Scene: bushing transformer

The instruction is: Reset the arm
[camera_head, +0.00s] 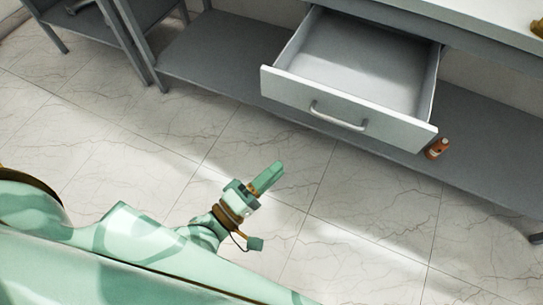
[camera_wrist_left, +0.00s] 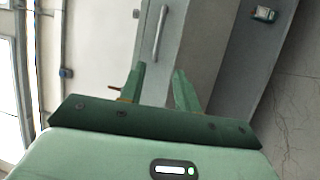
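My left gripper (camera_head: 268,178) is in the middle of the head view, over the tiled floor and in front of the open drawer, apart from it. In the left wrist view, the two green fingers of this gripper (camera_wrist_left: 158,72) stand apart with nothing between them. My right gripper is in neither view.
A grey workbench holds a pulled-out, empty drawer (camera_head: 358,62) with a metal handle (camera_head: 338,117); the handle also shows in the left wrist view (camera_wrist_left: 160,34). A small orange-brown bottle (camera_head: 437,148) is on the lower shelf (camera_head: 480,145). The floor (camera_head: 370,230) is clear.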

